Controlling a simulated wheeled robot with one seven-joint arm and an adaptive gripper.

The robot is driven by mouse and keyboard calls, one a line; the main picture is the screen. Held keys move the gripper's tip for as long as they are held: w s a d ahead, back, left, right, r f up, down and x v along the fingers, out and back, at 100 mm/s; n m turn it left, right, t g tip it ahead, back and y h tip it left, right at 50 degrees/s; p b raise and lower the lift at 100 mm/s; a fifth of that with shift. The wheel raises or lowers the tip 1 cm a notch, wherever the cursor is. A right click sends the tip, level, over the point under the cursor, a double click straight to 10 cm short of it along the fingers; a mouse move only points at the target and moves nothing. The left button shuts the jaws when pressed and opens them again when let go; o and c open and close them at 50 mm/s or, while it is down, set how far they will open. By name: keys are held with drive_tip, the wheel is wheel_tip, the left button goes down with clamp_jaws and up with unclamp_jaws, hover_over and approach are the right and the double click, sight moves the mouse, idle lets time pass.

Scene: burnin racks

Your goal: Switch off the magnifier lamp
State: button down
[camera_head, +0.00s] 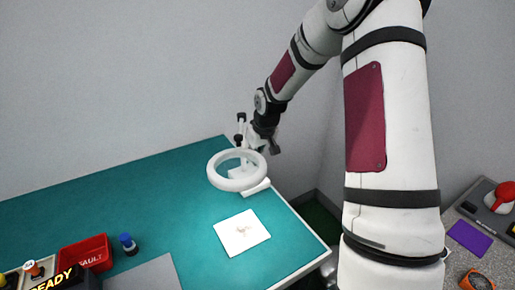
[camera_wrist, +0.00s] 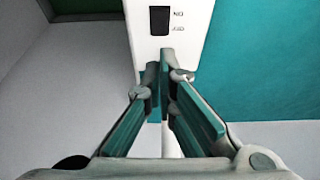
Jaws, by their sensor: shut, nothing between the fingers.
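The magnifier lamp (camera_head: 237,184) is a white ring head on a white arm at the back right corner of the teal bench. The bench and a white card below the ring look bright. In the wrist view, the lamp's white housing (camera_wrist: 197,38) carries a black rocker switch (camera_wrist: 159,20) with ON and OFF lettering beside it. My gripper (camera_wrist: 166,62) is shut and empty, its fingertips just below the switch in the picture. Whether they touch the housing I cannot tell. In the head view, my gripper (camera_head: 272,149) is just behind and right of the ring, partly merged with the lamp arm.
The white card (camera_head: 242,233) lies on the teal bench top (camera_head: 130,194). A red FAULT bin (camera_head: 85,252), a blue-capped bottle (camera_head: 128,244) and a READY bin (camera_head: 55,281) stand at the front left. A grey counter (camera_head: 462,262) with a purple item is at the right.

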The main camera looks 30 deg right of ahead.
drive_tip(key=shift+s+x, duration=0.2)
drive_tip(key=shift+x, duration=1.35)
drive_tip(key=shift+s+x, duration=0.2)
drive_tip(key=shift+x, duration=1.4)
drive_tip(key=shift+f, duration=0.1)
drive_tip(key=shift+w+f, duration=0.1)
drive_tip(key=shift+f, duration=0.25)
drive_tip(key=shift+s+r+p, duration=0.2)
drive_tip(key=shift+s+p, duration=0.3)
drive_tip(key=shift+s, duration=0.35)
drive_tip(key=shift+w, duration=0.1)
drive_tip(key=shift+r, duration=0.25)
drive_tip(key=p+v, duration=0.1)
drive_tip(key=v, duration=1.2)
drive_tip(key=shift+w+r+p, duration=0.2)
drive_tip(key=shift+r+p, duration=0.1)
drive_tip(key=shift+p, duration=0.1)
